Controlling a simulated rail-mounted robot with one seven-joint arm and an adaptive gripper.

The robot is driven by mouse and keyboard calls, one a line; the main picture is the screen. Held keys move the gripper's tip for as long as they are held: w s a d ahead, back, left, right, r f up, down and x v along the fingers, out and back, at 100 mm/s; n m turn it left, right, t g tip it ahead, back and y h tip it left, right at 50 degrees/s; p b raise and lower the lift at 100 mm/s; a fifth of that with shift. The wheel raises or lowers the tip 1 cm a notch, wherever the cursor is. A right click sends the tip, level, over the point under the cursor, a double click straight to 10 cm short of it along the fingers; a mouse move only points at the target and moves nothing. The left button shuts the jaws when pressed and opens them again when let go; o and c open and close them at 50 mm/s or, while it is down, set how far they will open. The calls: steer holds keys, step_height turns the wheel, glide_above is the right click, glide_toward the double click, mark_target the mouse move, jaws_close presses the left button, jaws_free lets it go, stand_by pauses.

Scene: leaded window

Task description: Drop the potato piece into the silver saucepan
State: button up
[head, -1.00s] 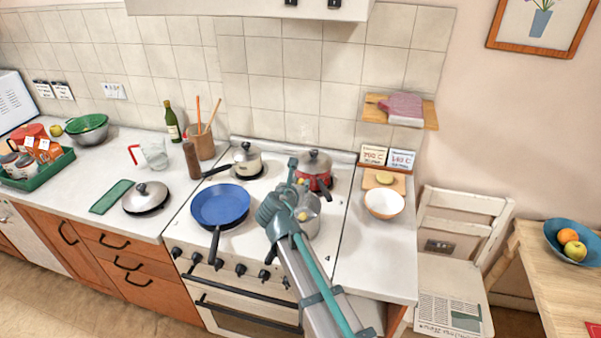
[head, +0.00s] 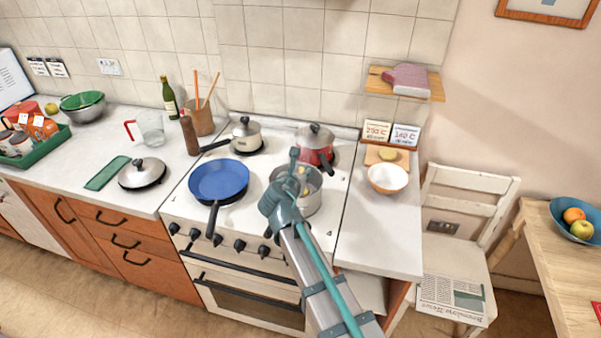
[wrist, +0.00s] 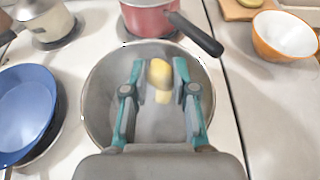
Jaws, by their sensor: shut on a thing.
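The silver saucepan (head: 314,198) stands on the front right of the stove top, open at the top. My gripper (wrist: 159,72) is over the saucepan's opening, pointing in. Its fingers are shut on a yellow potato piece (wrist: 159,74), which sits between the fingertips within the pan's outline. A paler yellow patch shows just below it in the wrist view; I cannot tell if it is a reflection or another piece. In the head view my gripper and arm (head: 296,172) hide the left part of the saucepan.
A red saucepan (head: 316,145) with a lid stands behind, its dark handle close to the silver pan. A blue frying pan (head: 219,180) is at the left, a cream lidded pan (head: 246,136) behind it. An orange bowl (head: 388,178) and a board (head: 372,158) are at the right.

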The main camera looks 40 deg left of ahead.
steer(key=o, duration=1)
steer(key=shift+s, duration=0.1)
steer(key=v, duration=1.2)
